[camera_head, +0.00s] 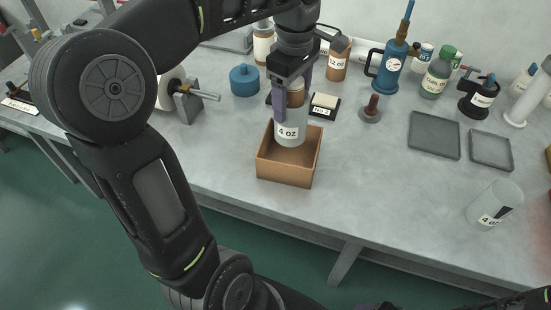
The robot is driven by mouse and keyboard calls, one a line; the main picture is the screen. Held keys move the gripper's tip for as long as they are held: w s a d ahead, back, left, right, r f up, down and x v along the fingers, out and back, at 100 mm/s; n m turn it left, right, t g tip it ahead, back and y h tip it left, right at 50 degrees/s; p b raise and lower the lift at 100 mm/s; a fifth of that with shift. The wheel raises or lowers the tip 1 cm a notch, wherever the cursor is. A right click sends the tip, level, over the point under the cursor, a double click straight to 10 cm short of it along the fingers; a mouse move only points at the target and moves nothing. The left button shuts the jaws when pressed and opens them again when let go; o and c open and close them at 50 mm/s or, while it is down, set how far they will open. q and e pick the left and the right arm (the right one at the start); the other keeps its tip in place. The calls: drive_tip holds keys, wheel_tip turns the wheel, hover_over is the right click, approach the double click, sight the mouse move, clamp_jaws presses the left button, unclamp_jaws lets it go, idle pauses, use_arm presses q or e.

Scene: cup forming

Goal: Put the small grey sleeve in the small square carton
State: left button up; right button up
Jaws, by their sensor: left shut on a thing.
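The small grey sleeve (293,118), labelled "4 oz", is upright in my left gripper (289,104). The gripper points down and is shut on it near its upper part. The sleeve's lower end shows within the opening of the small square carton (284,173), near its back wall. I cannot tell whether the sleeve touches the carton's floor. The carton is brown, open at the top, and stands near the table's front edge. My right gripper is not in view.
A blue jar (244,80), a brown stamp-like piece (371,109) and several bottles stand farther back. The table right of the carton is clear.

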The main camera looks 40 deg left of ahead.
sight(291, 132)
use_arm(q)
drive_tip(key=shift+d, duration=0.15)
drive_tip(key=shift+f+b, duration=0.4)
wheel_tip(291, 132, down, 3)
drive_tip(key=b, duration=0.2)
drive_tip(key=shift+r+b, duration=0.15)
drive_tip(key=shift+b, duration=0.25)
wheel_tip(291, 132, down, 2)
drive_tip(key=shift+f, duration=0.35)
drive_tip(key=shift+f, duration=0.1)
wheel_tip(291, 132, down, 4)
drive_tip(key=shift+r, duration=0.2)
